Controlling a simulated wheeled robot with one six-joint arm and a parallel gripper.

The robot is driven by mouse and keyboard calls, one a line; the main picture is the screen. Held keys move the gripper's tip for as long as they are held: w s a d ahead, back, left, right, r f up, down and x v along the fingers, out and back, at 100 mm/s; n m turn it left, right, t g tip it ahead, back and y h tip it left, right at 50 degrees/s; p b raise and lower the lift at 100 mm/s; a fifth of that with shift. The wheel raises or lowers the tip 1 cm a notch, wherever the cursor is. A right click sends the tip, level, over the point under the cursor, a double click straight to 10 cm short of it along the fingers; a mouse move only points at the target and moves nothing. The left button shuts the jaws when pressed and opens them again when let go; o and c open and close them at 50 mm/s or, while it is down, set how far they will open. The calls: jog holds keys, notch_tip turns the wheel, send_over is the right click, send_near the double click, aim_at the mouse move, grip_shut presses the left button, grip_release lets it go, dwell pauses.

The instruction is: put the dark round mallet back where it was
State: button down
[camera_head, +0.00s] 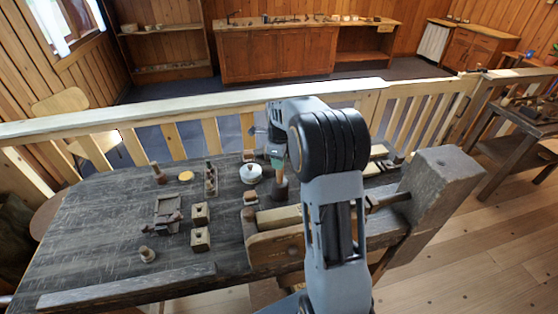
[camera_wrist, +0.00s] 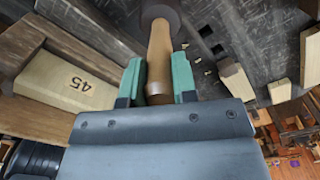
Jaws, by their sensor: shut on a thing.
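My gripper (camera_head: 277,158) has green fingertips and is shut on the wooden handle of the dark round mallet (camera_head: 280,191). In the wrist view the pale brown handle runs between the fingertips of my gripper (camera_wrist: 158,80), and the dark head of the mallet (camera_wrist: 160,12) is at the top edge, partly cut off. In the head view the mallet hangs head down over the dark workbench (camera_head: 110,215). I cannot tell whether its head touches the bench top.
A white round pot (camera_head: 251,173) stands just left of the mallet. A pale block marked 45 (camera_wrist: 70,83) lies beside it in the wrist view. Two wooden blocks with holes (camera_head: 200,239), a small dark wooden frame (camera_head: 167,212) and a yellow disc (camera_head: 186,176) are further left. The left front bench is mostly clear.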

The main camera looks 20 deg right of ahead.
jog(key=c, duration=0.9)
grip_release()
jog(key=shift+f, duration=0.1)
